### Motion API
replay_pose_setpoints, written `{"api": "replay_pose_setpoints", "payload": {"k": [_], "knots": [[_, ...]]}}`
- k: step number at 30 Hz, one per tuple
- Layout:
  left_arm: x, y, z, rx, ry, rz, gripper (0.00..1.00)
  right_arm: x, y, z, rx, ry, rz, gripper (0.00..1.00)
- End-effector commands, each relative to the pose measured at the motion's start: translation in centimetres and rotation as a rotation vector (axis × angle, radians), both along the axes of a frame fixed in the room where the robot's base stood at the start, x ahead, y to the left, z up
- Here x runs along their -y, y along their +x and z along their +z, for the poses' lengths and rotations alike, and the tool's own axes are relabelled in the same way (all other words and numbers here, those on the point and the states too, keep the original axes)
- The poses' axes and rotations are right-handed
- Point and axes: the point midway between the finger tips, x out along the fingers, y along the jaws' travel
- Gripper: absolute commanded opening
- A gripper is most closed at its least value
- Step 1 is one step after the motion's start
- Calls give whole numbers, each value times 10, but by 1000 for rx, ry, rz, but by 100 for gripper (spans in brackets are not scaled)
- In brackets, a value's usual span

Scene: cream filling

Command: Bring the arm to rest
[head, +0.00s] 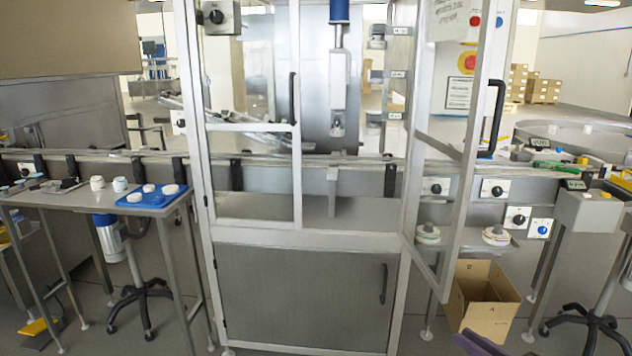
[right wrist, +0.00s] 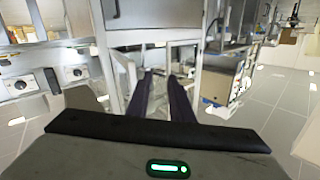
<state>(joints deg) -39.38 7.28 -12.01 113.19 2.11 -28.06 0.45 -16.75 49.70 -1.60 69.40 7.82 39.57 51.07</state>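My right gripper (head: 478,343) shows only as a purple-grey piece at the bottom edge of the head view, in front of the cardboard box on the floor. In the right wrist view its two dark purple fingers (right wrist: 165,82) stand apart with a gap between them, and nothing is held there. The fingers point towards the machine's lower frame. The rest of the right arm is out of the head view. My left gripper and arm do not show.
A framed filling machine (head: 305,290) stands ahead, its right-hand door (head: 453,200) swung open. A cardboard box (head: 484,305) sits on the floor at right. A side table (head: 60,197) at left holds a blue tray (head: 150,204) with white jars. Stools stand both sides.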

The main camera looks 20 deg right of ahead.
Motion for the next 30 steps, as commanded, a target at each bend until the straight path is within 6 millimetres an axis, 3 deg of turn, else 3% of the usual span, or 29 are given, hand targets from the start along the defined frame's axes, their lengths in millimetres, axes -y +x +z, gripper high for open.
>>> {"api": "replay_pose_setpoints", "payload": {"k": [1, 3, 5, 9, 12, 16, 18, 21, 30], "knots": [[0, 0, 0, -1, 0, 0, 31, -29, -9, -29, -51, -1, -10, 20], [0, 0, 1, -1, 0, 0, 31, -67, -22, -66, -127, -25, -26, 20], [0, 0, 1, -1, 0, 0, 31, -101, -36, -93, -194, -47, -33, 20], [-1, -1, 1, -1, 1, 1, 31, -187, -76, -141, -358, -106, -25, 20], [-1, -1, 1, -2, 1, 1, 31, -249, -108, -158, -473, -149, 1, 20], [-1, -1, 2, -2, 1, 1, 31, -313, -145, -161, -597, -200, 50, 20], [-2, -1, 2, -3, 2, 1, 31, -336, -159, -158, -646, -222, 78, 20], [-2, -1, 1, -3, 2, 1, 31, -356, -172, -154, -690, -243, 106, 20], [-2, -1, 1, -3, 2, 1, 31, -363, -177, -152, -708, -257, 120, 20]]}}
